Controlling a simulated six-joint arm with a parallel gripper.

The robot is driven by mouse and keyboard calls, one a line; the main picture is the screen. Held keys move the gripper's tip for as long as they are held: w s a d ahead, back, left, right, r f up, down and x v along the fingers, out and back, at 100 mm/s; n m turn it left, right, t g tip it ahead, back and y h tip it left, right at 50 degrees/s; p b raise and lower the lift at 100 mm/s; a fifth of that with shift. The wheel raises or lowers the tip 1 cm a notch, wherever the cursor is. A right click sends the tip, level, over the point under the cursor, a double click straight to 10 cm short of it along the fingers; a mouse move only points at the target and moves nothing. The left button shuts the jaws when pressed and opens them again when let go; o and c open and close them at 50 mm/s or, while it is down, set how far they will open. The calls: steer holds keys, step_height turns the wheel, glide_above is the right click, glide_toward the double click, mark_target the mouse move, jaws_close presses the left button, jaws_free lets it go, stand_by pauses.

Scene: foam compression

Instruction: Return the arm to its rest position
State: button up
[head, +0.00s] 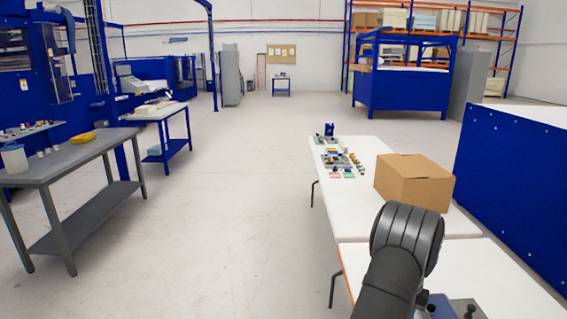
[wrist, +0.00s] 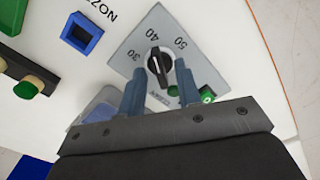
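My arm (head: 400,245) shows in the head view at the lower right, over the near white table; its gripper is hidden there. In the wrist view my gripper (wrist: 160,84) points at a panel, with its two blue-grey fingers apart and nothing seen held between them. A black rotary knob (wrist: 158,62) on a grey dial plate (wrist: 196,62) marked 30, 40 and 50 appears just beyond and between the fingertips. I cannot tell how far the fingertips are from the knob.
Green buttons (wrist: 207,96) and a blue square socket (wrist: 81,33) lie close by. A cardboard box (head: 414,182) stands on the white table (head: 376,225), with small parts behind it. A blue barrier (head: 515,180) stands right. The floor left of the table is clear.

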step_height(320, 180, up, 17)
step_height(320, 180, down, 17)
steer(key=shift+f, duration=0.2)
steer(key=n, duration=0.4)
steer(key=shift+r+n, duration=0.1)
steer(key=shift+n, duration=0.3)
steer(key=n, duration=0.4)
steer(key=shift+n, duration=0.4)
steer(key=shift+r, duration=0.1)
stand_by(0.3)
steer(key=s+a+r+m+t+h, duration=0.1)
steer(key=s+a+r+m+t, duration=0.2)
steer(key=r, duration=0.5)
steer(key=s+r+m+t+h, duration=0.1)
steer(key=s+r+m, duration=0.2)
steer(key=r+m, duration=0.4)
steer(key=shift+n, duration=0.6)
steer(key=x, duration=1.6)
steer(key=shift+f, duration=0.3)
